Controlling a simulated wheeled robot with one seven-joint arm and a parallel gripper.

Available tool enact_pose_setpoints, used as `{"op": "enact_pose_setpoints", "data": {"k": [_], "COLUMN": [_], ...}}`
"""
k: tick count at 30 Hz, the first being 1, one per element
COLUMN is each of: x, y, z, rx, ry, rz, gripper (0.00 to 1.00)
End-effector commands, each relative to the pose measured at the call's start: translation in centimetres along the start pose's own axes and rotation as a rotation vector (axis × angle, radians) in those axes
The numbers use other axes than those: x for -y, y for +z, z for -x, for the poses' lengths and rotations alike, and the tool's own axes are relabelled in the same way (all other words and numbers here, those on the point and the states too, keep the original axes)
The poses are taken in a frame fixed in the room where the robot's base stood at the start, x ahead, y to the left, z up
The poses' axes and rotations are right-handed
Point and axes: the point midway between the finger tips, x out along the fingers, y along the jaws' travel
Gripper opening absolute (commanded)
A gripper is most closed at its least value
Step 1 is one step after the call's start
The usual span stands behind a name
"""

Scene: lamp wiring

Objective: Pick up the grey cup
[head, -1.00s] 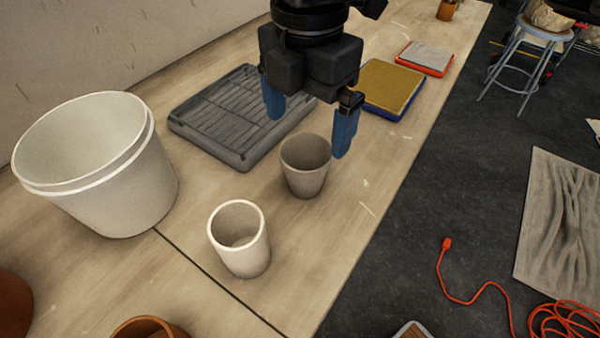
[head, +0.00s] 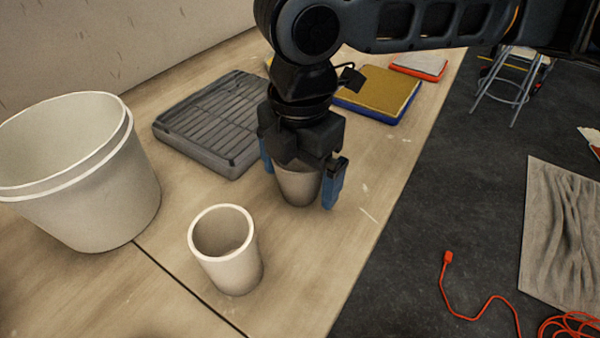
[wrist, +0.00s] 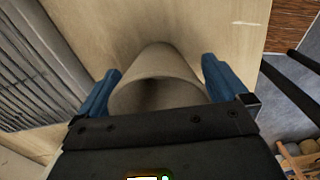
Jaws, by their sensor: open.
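The grey cup (head: 298,188) stands upright on the table, its upper part hidden behind my gripper in the head view. My gripper (head: 304,185) is open, pointing down, with one blue finger on each side of the cup. In the wrist view the cup (wrist: 157,85) sits between the two blue fingers (wrist: 155,85), with a visible gap at least on the right side. I cannot tell whether the left finger touches it.
A white cup (head: 226,250) stands in front and to the left. A large white bucket (head: 85,190) is at the far left. A grey ribbed tray (head: 212,125) lies behind, and a yellow-topped blue tray (head: 378,95) lies further back. The table's right edge is near the cup.

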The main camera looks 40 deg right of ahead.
Motion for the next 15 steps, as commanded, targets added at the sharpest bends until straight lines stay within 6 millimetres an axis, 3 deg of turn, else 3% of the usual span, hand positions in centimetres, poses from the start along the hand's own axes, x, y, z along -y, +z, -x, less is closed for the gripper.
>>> {"op": "enact_pose_setpoints", "data": {"k": [4, 11, 15], "x": [0.03, 0.01, 0.02], "y": [-0.03, -0.03, -0.02], "z": [-1.14, -1.2, -1.18], "rx": [0.0, 0.0, 0.0], "ry": [0.0, 0.0, 0.0], "rz": [0.0, 0.0, 0.0], "gripper": [1.0, 1.0, 0.87]}}
